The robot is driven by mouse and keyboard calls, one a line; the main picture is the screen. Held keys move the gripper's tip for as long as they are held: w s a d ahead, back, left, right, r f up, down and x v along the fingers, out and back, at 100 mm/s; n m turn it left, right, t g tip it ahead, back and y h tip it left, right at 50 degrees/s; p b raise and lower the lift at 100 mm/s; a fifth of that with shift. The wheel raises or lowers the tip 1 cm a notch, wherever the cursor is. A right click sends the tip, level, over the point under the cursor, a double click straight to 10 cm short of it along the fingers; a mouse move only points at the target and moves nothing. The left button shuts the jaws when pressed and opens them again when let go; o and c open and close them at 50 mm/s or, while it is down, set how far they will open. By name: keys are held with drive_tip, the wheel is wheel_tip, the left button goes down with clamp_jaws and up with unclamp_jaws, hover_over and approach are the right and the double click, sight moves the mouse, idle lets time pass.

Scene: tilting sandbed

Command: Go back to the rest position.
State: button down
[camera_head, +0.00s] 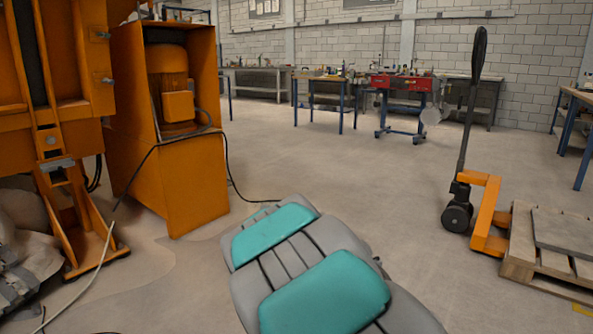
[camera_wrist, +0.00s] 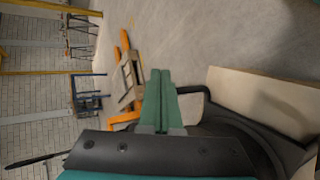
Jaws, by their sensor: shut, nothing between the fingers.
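My gripper (camera_wrist: 159,85) shows in the wrist view as two green fingers lying side by side, closed together with nothing between them. It points out over the open floor, with the orange pallet jack (camera_wrist: 126,60) beyond it, apart from it. In the head view my own grey and teal arm fills the lower middle, and the gripper itself is not seen there.
An orange machine cabinet (camera_head: 190,190) with a motor stands at the left, with a cable trailing on the floor. A pallet jack (camera_head: 480,205) and a wooden pallet (camera_head: 520,262) are at the right. Workbenches (camera_head: 325,82) line the back. The middle floor (camera_head: 330,165) is clear.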

drive_tip(key=s+d+r+m+g+y+p, duration=0.1)
drive_tip(key=s+y, duration=0.2)
drive_tip(key=s, duration=0.4)
drive_tip(key=s+d+m+g+y+p, duration=0.1)
drive_tip(key=s+y+p, duration=0.15)
drive_tip(key=s, duration=0.55)
drive_tip(key=s+a+y+p, duration=0.2)
drive_tip(key=s+a+y, duration=0.4)
drive_tip(key=s, duration=0.6)
drive_tip(key=a, duration=0.2)
drive_tip(key=shift+s+a+r+t, duration=0.15)
drive_tip(key=shift+a+r+t, duration=0.2)
drive_tip(key=shift+r+t, duration=0.05)
drive_tip(key=shift+f, duration=0.1)
